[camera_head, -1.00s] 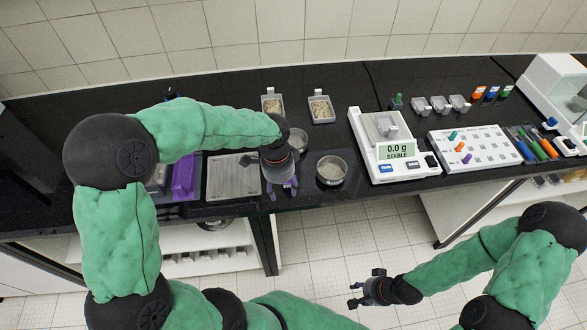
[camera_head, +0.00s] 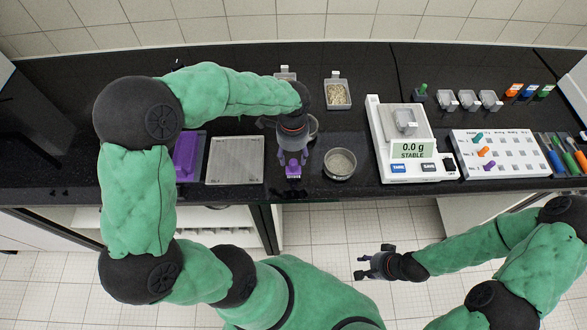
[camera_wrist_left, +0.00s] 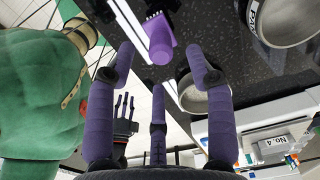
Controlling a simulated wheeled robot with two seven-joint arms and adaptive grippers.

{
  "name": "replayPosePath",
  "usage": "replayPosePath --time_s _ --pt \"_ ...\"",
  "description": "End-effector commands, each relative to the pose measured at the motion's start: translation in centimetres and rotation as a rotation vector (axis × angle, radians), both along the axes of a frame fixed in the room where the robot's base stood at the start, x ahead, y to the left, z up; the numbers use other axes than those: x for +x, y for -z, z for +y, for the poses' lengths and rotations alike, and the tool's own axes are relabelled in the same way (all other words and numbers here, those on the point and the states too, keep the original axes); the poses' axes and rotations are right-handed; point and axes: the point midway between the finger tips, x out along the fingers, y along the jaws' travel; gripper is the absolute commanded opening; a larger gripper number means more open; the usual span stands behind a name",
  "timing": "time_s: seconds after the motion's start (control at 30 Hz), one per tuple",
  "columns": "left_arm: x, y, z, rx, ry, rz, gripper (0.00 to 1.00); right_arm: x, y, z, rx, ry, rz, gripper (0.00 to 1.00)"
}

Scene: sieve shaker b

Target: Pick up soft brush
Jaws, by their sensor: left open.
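The soft brush appears to be a small purple piece (camera_head: 293,171) near the bench's front edge, just below my left gripper's fingertips in the head view. In the left wrist view a purple knob with a row of pale tufts (camera_wrist_left: 160,42) lies on the black bench, beyond the fingertips. My left gripper (camera_head: 292,158) is open and empty, its purple fingers pointing down over the bench. The fingers spread around empty space in the wrist view (camera_wrist_left: 160,75), apart from the brush. My right gripper (camera_head: 362,268) hangs over the floor in front of the bench, fingers apart and empty.
A round metal pan (camera_head: 340,163) stands close right of the left gripper. Another bowl (camera_head: 313,127) is partly hidden behind the gripper. A grey plate (camera_head: 235,160) and a purple block (camera_head: 186,157) lie to the left. A balance (camera_head: 405,150) stands right.

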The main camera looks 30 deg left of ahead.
Motion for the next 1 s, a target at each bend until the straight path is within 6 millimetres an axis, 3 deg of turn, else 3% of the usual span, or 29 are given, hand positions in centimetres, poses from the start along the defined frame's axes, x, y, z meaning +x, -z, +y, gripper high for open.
replayPosePath --time_s 0.33,0.6,0.67,0.8,1.0 --pt "0.0 4.5 -0.1 0.000 0.000 0.002 0.54 0.0 1.1 0.0 0.000 0.000 0.000 0.40" --pt "0.1 4.9 -0.1 -0.001 0.000 -0.001 0.54 0.0 1.1 0.0 0.000 0.000 0.000 0.40" --pt "0.1 4.8 -0.2 -0.001 0.000 -0.001 0.39 0.0 1.1 0.0 0.000 0.000 0.000 0.40" --pt "0.1 4.8 -0.2 -0.001 0.000 -0.001 0.00 0.0 1.1 0.0 0.000 0.000 0.000 0.40" --pt "0.1 4.8 -0.2 -0.001 0.000 -0.001 0.00 0.0 1.1 0.0 0.000 0.000 0.000 0.40"
